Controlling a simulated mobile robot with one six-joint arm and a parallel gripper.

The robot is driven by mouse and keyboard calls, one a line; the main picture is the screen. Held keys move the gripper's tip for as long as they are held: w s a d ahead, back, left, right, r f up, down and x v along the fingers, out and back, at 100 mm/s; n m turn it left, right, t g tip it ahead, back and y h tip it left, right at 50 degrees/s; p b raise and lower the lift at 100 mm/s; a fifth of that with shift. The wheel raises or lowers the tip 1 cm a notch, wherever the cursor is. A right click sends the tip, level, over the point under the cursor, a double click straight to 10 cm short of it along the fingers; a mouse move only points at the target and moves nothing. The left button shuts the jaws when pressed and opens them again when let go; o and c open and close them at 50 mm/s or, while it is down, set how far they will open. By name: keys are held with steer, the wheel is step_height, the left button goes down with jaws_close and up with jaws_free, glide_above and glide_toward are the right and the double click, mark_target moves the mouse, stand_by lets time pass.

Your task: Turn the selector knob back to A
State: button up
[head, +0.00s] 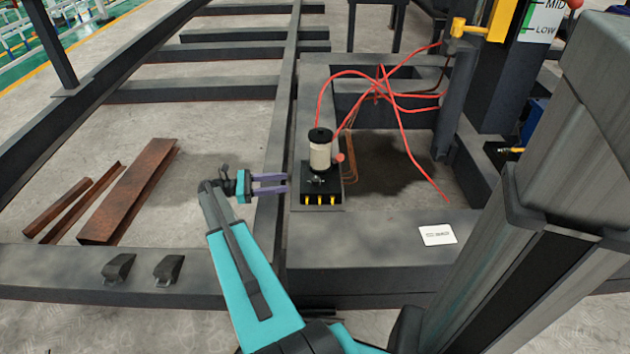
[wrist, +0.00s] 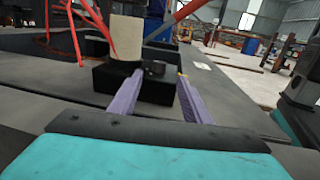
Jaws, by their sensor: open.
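The selector knob (head: 317,181) is a small knob on the top of a black box (head: 328,192), in front of a cream cylinder with a black cap (head: 320,153). Its pointing direction and any letter marks are too small to read. In the wrist view the knob (wrist: 154,68) shows dark on the black box (wrist: 150,88), just beyond the fingertips. My gripper (head: 286,183) has two purple fingers, open and empty, reaching from the left towards the box. The fingertips also show in the wrist view (wrist: 160,77). I cannot tell whether they touch the box.
Several yellow plugs (head: 320,200) line the box's near side. Red hoses (head: 380,85) loop behind and right of the cylinder. A white card (head: 437,235) lies on the dark frame at right. Rusty steel pieces (head: 128,190) lie on the floor at left.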

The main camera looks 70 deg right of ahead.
mark_target(316, 179)
steer(key=b+x, duration=0.4)
steer(key=x, duration=0.9)
steer(key=shift+s, duration=0.2)
steer(key=c, duration=1)
steer(key=shift+c, duration=0.2)
